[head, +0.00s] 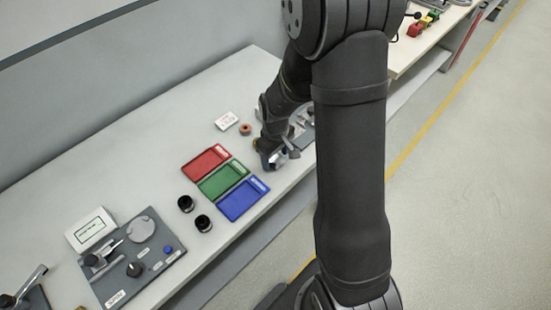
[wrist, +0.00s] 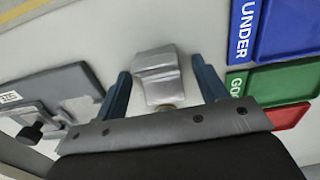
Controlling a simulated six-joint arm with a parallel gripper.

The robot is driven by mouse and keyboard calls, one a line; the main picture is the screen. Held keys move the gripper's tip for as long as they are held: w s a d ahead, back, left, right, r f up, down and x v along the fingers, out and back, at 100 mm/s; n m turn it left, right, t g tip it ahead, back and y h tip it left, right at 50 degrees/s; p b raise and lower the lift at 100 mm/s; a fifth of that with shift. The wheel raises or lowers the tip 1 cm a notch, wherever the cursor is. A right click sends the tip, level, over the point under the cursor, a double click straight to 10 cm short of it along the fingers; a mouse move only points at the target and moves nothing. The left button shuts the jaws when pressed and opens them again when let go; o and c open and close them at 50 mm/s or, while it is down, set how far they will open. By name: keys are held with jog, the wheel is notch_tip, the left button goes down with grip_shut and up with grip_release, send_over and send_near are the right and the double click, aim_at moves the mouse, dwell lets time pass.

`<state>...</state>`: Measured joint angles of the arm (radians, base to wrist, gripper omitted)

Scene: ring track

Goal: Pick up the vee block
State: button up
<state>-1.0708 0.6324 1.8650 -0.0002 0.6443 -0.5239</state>
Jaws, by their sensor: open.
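The vee block, a silver-grey metal block with a shallow groove, shows in the wrist view (wrist: 158,74). It rests on the pale bench between the two blue fingers of my gripper (wrist: 160,68). The fingers are open, with a visible gap on each side of the block. The lower end of the block is close to my gripper's palm plate. In the head view my gripper (head: 271,160) is low over the bench, right of the coloured trays, and the arm hides part of that area.
Red (head: 206,162), green (head: 223,181) and blue (head: 243,200) trays lie beside my gripper. A grey fixture (wrist: 50,95) stands on the other side in the wrist view. Two black cylinders (head: 186,204) and a panel device (head: 135,262) stand farther left.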

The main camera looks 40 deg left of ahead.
jog(key=c, duration=1.4)
